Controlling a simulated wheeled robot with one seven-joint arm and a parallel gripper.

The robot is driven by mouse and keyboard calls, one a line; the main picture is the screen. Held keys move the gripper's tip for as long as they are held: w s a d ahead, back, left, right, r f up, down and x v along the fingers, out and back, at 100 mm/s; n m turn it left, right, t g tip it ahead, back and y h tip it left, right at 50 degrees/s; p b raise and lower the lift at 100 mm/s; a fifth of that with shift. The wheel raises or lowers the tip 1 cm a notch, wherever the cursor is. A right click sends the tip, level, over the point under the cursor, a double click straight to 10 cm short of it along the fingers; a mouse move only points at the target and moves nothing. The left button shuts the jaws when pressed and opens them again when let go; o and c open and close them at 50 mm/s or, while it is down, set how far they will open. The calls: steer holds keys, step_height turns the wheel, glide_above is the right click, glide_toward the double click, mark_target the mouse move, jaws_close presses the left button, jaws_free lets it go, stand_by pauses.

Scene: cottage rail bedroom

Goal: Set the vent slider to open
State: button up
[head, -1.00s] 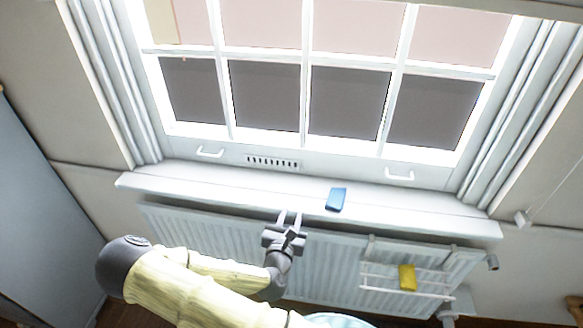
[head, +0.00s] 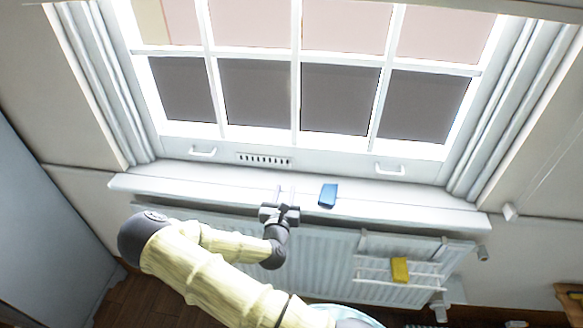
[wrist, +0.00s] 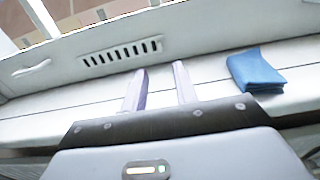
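The vent (head: 264,160) is a slotted strip in the bottom rail of the white window, between two white handles. It also shows in the wrist view (wrist: 120,54), with a row of dark slots and a small raised end at its right. My gripper (head: 286,190) is over the front of the window sill, below and slightly right of the vent. In the wrist view its two fingers (wrist: 160,80) are spread apart with nothing between them. They point toward the window rail and are apart from the vent.
A blue folded cloth or block (head: 328,195) lies on the white sill (head: 400,205), just right of my gripper. Below the sill are a white radiator (head: 320,245) and a rack with a yellow block (head: 400,270). White handles (head: 203,152) flank the vent. The left part of the sill is clear.

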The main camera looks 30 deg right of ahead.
mark_target(291, 166)
steer(key=p+x, duration=0.2)
steer(key=x, duration=0.8)
steer(key=shift+w+d, duration=0.1)
steer(key=shift+d, duration=0.05)
